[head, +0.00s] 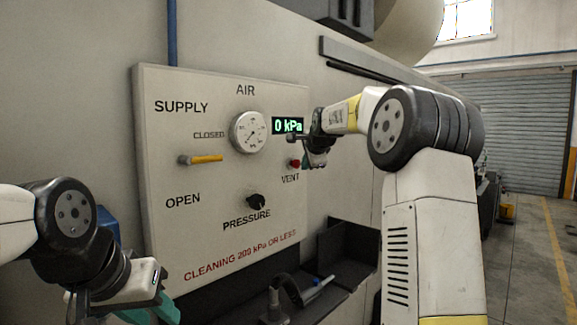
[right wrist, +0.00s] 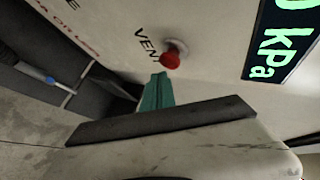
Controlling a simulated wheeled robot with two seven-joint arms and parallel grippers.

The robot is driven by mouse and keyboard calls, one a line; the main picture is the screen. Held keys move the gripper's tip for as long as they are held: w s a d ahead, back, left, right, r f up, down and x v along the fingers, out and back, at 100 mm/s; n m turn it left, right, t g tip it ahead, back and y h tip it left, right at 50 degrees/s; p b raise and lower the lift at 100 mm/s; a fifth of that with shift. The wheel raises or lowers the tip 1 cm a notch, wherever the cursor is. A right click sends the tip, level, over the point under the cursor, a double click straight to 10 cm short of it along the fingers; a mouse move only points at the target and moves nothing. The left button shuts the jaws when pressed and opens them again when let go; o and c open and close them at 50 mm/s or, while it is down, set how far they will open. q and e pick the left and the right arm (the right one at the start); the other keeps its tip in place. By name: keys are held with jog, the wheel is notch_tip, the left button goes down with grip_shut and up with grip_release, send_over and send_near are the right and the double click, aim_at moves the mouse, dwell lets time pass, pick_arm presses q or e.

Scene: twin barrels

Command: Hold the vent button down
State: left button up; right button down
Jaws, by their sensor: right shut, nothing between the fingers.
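The red vent button (head: 294,163) is on the pale air panel (head: 215,180), just above the word VENT. My right gripper (head: 309,157) is in front of the panel, close to the button's right side. In the right wrist view its teal fingers (right wrist: 157,90) are shut and empty, with their tips just short of the button (right wrist: 170,58). A small gap seems to show between them, so I see no pressing contact. The display (head: 287,125) reads 0 kPa. My left gripper (head: 150,310) is low at the left, its fingers partly cut off.
A round gauge (head: 249,133) and a black pressure knob (head: 256,201) are on the panel. A dark tray (head: 345,245) with a blue-tipped tool (head: 317,290) juts out below. Open floor (head: 520,260) lies at the right.

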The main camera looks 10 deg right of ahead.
jog(key=s+d, duration=0.1)
jog(key=s, duration=0.1)
jog(key=s+d, duration=0.2)
dwell(0.4)
jog(key=s+a+f+n+g, duration=0.1)
jog(key=s+a+f+n, duration=0.15)
jog(key=s, duration=0.55)
jog(key=s+a+f+n+g, duration=0.1)
jog(key=s+n, duration=0.2)
jog(key=s, duration=0.4)
jog(key=s+a+f+n+g, duration=0.1)
jog(key=s+a+n, duration=0.15)
jog(key=s, duration=0.55)
jog(key=s+a+f+n+g, duration=0.1)
jog(key=s+f+n, duration=0.3)
jog(key=s, duration=0.5)
jog(key=s+a+f+n+g+y, duration=0.1)
jog(key=s+f+n, duration=0.3)
jog(key=s+f, duration=0.4)
jog(key=shift+s+a, duration=0.3)
jog(key=shift+s, duration=0.8)
